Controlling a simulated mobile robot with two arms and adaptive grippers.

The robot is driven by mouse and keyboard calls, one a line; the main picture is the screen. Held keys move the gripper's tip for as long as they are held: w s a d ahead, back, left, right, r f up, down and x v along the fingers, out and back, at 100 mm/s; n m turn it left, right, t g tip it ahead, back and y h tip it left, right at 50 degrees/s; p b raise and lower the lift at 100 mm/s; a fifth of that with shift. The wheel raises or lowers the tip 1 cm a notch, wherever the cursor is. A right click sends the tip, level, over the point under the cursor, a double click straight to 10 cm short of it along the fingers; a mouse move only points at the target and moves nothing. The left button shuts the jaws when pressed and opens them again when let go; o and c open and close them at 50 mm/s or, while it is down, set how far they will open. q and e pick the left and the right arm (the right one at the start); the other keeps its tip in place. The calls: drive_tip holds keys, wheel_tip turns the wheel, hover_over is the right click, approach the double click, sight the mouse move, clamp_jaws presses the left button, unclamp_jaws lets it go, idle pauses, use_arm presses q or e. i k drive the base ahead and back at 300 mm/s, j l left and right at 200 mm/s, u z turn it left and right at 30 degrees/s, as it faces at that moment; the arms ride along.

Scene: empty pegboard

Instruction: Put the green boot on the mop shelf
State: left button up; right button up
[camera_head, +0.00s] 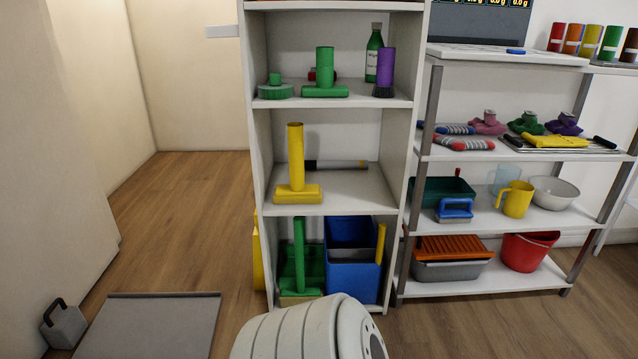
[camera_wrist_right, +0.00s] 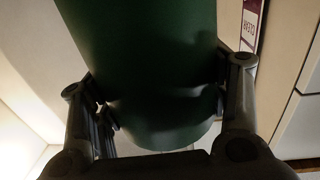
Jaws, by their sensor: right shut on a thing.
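My right gripper (camera_wrist_right: 158,78) is shut on a dark green, smooth, rounded thing in the right wrist view, which looks like the green boot (camera_wrist_right: 150,45). A finger lies on each side of it. Its upper part runs out of the frame. In the head view neither this gripper nor the boot shows. A tall white shelf unit (camera_head: 256,150) stands in front of me, with brush and mop-like tools on its boards. I cannot tell for sure which board is the mop shelf. My left gripper is not in view.
The middle board holds a yellow tool (camera_head: 296,170) and a dark stick behind it. The board above holds green and purple brushes and a green bottle (camera_head: 373,55). A blue bin (camera_head: 352,275) fills the bottom right. A metal rack (camera_head: 480,285) stands right of the unit.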

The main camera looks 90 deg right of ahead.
sight(356, 189)
drive_tip(key=z, duration=1.1)
